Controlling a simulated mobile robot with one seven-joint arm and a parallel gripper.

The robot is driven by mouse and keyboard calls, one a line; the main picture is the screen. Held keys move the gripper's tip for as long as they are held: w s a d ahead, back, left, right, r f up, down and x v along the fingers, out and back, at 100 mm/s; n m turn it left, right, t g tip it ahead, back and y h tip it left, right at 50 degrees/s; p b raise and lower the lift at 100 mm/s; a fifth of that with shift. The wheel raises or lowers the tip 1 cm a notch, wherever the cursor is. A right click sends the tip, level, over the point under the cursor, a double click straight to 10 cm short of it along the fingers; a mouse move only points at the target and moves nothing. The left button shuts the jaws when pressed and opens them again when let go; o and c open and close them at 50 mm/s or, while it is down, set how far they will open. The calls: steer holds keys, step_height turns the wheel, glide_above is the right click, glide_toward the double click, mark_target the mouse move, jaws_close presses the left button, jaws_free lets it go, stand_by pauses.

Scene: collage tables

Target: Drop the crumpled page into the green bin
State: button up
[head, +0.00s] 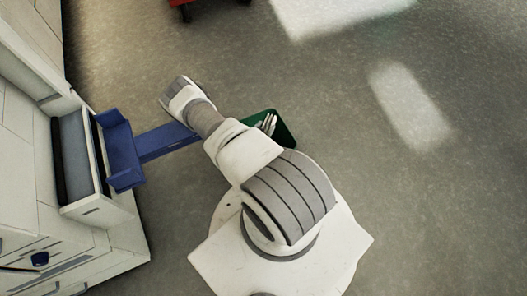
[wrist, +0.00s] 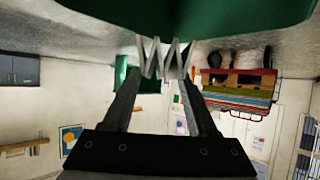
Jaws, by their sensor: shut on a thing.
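The crumpled page (wrist: 165,58) is a pale grey, zigzag-folded piece between the fingertips of my gripper (wrist: 164,76) in the wrist view. My gripper is shut on it. The green bin (wrist: 215,14) fills the top of the wrist view, just beyond the page; whether they touch I cannot tell. In the head view the green bin (head: 287,133) stands on the floor, partly hidden by my arm. Pale strips, which look like the page (head: 268,123), show over the bin there. My gripper is hidden under the arm in the head view.
A white cabinet (head: 100,240) with an open drawer (head: 76,155) stands at the left in the head view. A blue piece of furniture (head: 122,150) lies between it and my arm. The floor (head: 330,85) behind and right of the bin is clear.

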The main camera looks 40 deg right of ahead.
step_height(320, 180, down, 6)
steer(key=b, duration=0.4)
steer(key=o, duration=1.4)
steer(key=shift+c, duration=0.2)
steer(key=p+v, duration=0.4)
steer(key=v, duration=1.3)
steer(key=shift+a, duration=0.25)
steer(key=shift+s, duration=0.15)
